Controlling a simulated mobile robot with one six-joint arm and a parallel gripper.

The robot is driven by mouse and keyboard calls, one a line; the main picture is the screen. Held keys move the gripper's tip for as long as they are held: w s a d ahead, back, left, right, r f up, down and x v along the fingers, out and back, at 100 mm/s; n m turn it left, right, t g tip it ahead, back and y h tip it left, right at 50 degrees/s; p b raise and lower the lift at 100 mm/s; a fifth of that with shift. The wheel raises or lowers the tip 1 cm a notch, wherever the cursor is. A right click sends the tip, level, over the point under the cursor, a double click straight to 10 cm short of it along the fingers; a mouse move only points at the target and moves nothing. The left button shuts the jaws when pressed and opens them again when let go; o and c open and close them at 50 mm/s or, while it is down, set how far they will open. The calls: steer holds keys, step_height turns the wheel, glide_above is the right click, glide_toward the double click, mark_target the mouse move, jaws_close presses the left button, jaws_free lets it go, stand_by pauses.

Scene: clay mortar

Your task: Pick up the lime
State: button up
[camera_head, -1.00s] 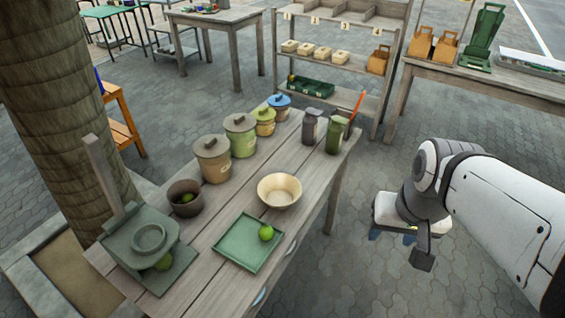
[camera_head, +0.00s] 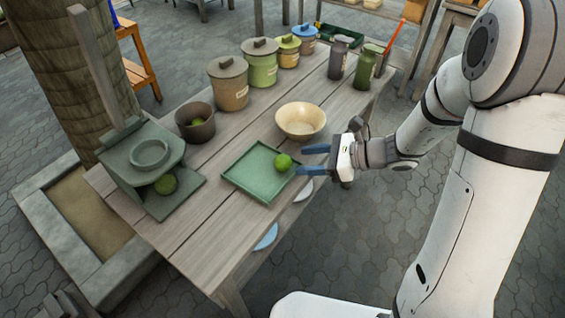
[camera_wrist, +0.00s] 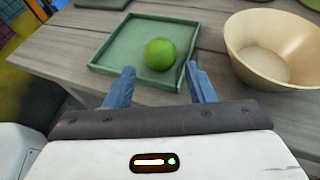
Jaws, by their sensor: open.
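A green lime (camera_head: 283,162) sits on a square green tray (camera_head: 241,176) on the wooden table. In the wrist view the lime (camera_wrist: 160,54) is on the tray (camera_wrist: 122,44), ahead of and between my fingertips. My gripper (camera_head: 312,160) is open, with blue fingers pointing left at the tray's right side; it also shows in the wrist view (camera_wrist: 160,80). Nothing is between the fingers' inner faces. Another lime (camera_head: 198,122) is in a dark pot (camera_head: 188,132), and a green fruit (camera_head: 166,184) lies under a raised plate on a green-grey stand (camera_head: 130,157).
A cream bowl (camera_head: 300,134) stands right behind the tray, close to my gripper. The table's front left (camera_head: 200,240) is clear.

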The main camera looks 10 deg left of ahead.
mark_target(290, 160)
steer(key=x, duration=0.7)
steer(key=shift+w+a+b, duration=0.15)
steer(key=shift+a+b, duration=0.05)
steer(key=shift+b, duration=0.2)
